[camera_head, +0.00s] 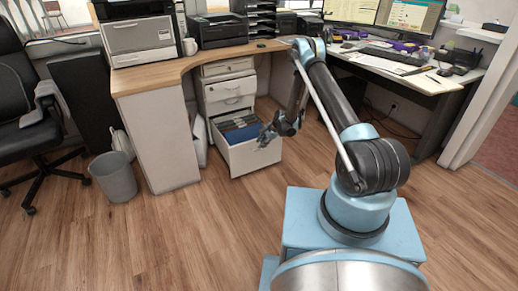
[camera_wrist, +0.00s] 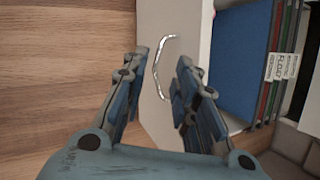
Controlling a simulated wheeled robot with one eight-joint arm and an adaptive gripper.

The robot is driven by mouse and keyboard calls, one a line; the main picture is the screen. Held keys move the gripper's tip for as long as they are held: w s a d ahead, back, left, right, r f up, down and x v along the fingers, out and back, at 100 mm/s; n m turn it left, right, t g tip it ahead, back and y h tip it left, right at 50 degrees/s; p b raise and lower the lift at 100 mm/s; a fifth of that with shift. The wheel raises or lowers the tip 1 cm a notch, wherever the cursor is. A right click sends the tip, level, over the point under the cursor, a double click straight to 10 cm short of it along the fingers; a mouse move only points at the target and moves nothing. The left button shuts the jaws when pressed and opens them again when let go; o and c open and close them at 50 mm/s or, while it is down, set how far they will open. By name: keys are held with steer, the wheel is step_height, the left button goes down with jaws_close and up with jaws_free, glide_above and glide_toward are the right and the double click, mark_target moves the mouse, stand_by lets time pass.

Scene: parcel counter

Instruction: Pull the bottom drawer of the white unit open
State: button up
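The white drawer unit (camera_head: 229,90) stands under the wooden desk. Its bottom drawer (camera_head: 251,157) is pulled well out, with blue and dark folders (camera_head: 240,131) showing inside. In the wrist view the drawer's white front (camera_wrist: 190,22) has a curved silver handle (camera_wrist: 154,66). My gripper (camera_head: 268,138) is at the drawer's front in the head view. In the wrist view my gripper (camera_wrist: 160,66) has its two fingers apart, with the handle seen in the gap between them. The fingers do not close on the handle; whether either touches it I cannot tell.
The upper drawers (camera_head: 230,88) are shut. A grey waste bin (camera_head: 114,177) and a black office chair (camera_head: 25,110) stand to the left. A printer (camera_head: 139,40) and monitors (camera_head: 409,15) are on the desks. The wooden floor (camera_head: 190,235) before the drawer is clear.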

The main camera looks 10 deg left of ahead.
steer(key=shift+v, duration=2.8)
steer(key=s+d+r+n+h, duration=0.15)
steer(key=d+r, duration=0.25)
steer(key=r, duration=0.6)
steer(key=s+d+r+n, duration=0.1)
steer(key=s+d+r, duration=0.3)
steer(key=r, duration=0.6)
steer(key=s+d+r+n+h, duration=0.15)
steer(key=d+r, duration=0.35)
steer(key=r, duration=0.6)
steer(key=s+d+r+n, duration=0.2)
steer(key=s+d+r, duration=0.4)
steer(key=s+r, duration=0.15)
steer(key=s+d+r+n+h, duration=0.1)
steer(key=s+d+r, duration=0.15)
steer(key=s, duration=0.45)
steer(key=s+d+r+n, duration=0.1)
steer(key=s+d+r, duration=0.1)
steer(key=s+d, duration=0.3)
steer(key=s+d+r+n+h, duration=0.1)
steer(key=s+d+r, duration=0.15)
steer(key=s, duration=0.55)
steer(key=s+d+f+n, duration=0.1)
steer(key=s+d+f, duration=0.2)
steer(key=s, duration=0.6)
steer(key=s+d+f+n+h, duration=0.1)
steer(key=s+d+f+n, duration=0.1)
steer(key=s, duration=0.7)
steer(key=shift+d+f, duration=0.55)
steer(key=shift+f, duration=0.05)
